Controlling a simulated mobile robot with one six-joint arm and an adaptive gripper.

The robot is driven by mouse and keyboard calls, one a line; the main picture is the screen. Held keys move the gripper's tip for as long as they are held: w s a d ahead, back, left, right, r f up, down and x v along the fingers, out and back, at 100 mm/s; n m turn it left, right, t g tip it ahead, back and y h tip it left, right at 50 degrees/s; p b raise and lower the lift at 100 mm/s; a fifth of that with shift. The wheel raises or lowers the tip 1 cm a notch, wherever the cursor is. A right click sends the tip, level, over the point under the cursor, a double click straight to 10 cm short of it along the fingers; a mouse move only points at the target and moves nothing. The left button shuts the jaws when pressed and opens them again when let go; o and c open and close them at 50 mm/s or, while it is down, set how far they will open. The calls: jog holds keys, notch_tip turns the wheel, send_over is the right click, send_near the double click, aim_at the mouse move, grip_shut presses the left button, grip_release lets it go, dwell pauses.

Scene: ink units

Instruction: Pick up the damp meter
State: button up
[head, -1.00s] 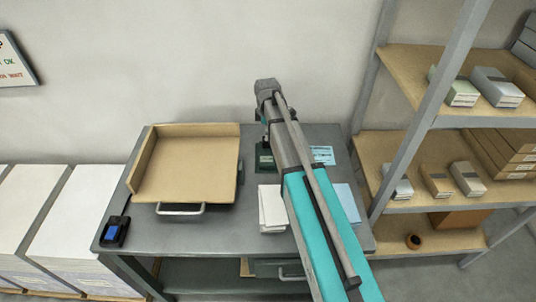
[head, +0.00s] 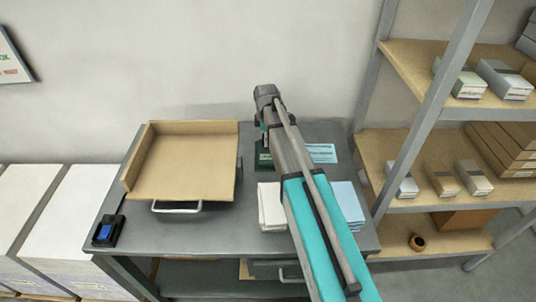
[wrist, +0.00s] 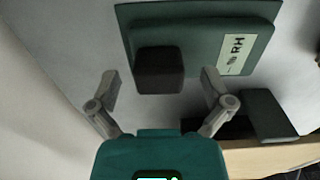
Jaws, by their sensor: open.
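A dark block (wrist: 160,72), apparently the damp meter, stands on or in a dark green base (wrist: 198,42) with a pale label reading RH in the wrist view. In the head view the green base (head: 263,160) is on the grey table near the wall, mostly hidden behind my arm. My gripper (wrist: 161,82) is open, with one finger on each side of the block and nothing held. In the head view my gripper (head: 262,122) is above the green base, and its fingers are hard to make out.
A tan tray (head: 185,165) is left of the base. A black device with a blue screen (head: 106,232) lies at the table's left end. White papers (head: 270,207) and blue sheets (head: 347,200) flank my arm. A shelf rack (head: 440,120) stands right.

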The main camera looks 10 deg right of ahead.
jog(key=shift+f, duration=0.5)
grip_shut()
dwell(0.6)
